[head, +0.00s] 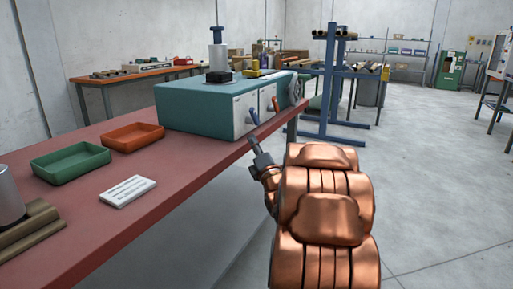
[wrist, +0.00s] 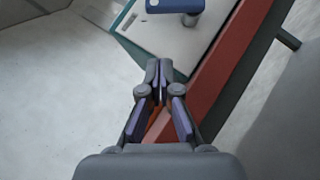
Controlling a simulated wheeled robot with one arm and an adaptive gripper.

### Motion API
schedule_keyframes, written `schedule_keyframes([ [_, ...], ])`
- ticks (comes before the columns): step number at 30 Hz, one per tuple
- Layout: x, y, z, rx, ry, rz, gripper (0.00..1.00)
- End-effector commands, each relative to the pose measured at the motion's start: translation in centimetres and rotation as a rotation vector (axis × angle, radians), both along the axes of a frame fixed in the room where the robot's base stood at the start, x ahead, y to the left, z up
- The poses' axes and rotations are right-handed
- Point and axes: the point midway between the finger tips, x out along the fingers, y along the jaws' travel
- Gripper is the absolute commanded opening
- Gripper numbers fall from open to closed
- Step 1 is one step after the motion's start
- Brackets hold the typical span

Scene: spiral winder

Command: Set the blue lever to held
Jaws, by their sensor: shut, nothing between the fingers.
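The blue lever (head: 253,116) is on the pale front panel of the teal machine (head: 190,108), low and left of a red-orange lever (head: 275,104). In the wrist view the blue lever (wrist: 174,5) is at the top edge, partly cut off, with a grey stem beside it. My gripper (head: 252,142) is just below and in front of the panel, near the bench edge. In the wrist view my gripper (wrist: 160,68) is shut and empty, with its fingertips together, apart from the lever. The lever's position marking is too small to read.
The machine stands on a red bench (head: 75,218), whose edge runs close by my gripper. A green tray (head: 70,166), an orange tray (head: 133,138) and a white card (head: 128,191) lie on the bench. A blue rack (head: 328,90) stands beyond. The floor at right is clear.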

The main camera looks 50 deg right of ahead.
Motion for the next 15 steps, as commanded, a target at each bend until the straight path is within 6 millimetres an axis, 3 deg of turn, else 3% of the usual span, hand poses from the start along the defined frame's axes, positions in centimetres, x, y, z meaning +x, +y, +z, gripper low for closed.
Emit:
schedule_keyframes([
  [15, 4.7, -2.5, 2.6, -0.003, -0.003, 0.000, 0.00],
])
